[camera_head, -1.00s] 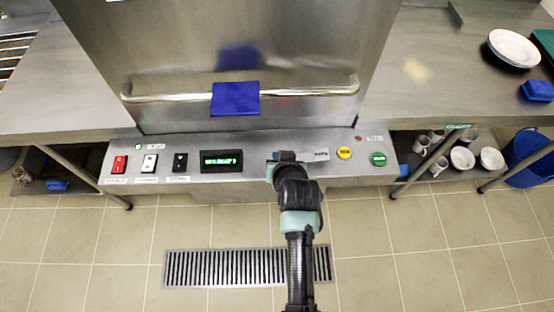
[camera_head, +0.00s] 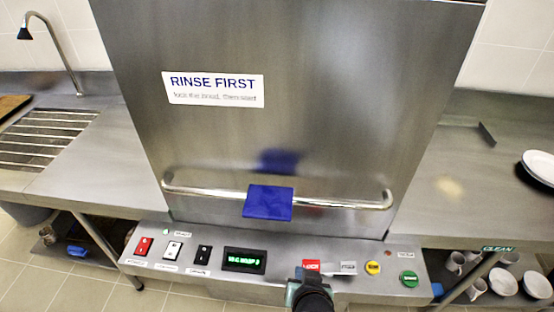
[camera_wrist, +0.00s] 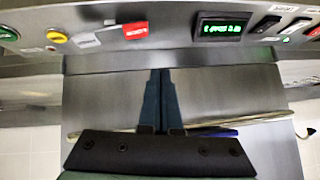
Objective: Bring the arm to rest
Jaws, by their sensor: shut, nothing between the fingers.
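My gripper (camera_head: 306,278) is at the bottom of the head view, in front of the control panel (camera_head: 205,272); its fingers are hard to make out there. In the wrist view my gripper (camera_wrist: 160,74) has its two dark fingers together, with nothing between them. The fingertips appear just short of the panel's edge in that picture; I cannot tell whether they touch it. A red control (camera_head: 311,265) is just above my gripper in the head view, and it also shows in the wrist view (camera_wrist: 136,30).
The steel hood (camera_head: 300,110) has a bar handle (camera_head: 345,204) with a blue piece (camera_head: 268,202). The panel holds a green display (camera_head: 244,260), switches, a yellow button (camera_head: 373,267) and a green button (camera_head: 409,279). Plates (camera_head: 540,166) stand on the right counter; cups and bowls sit below.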

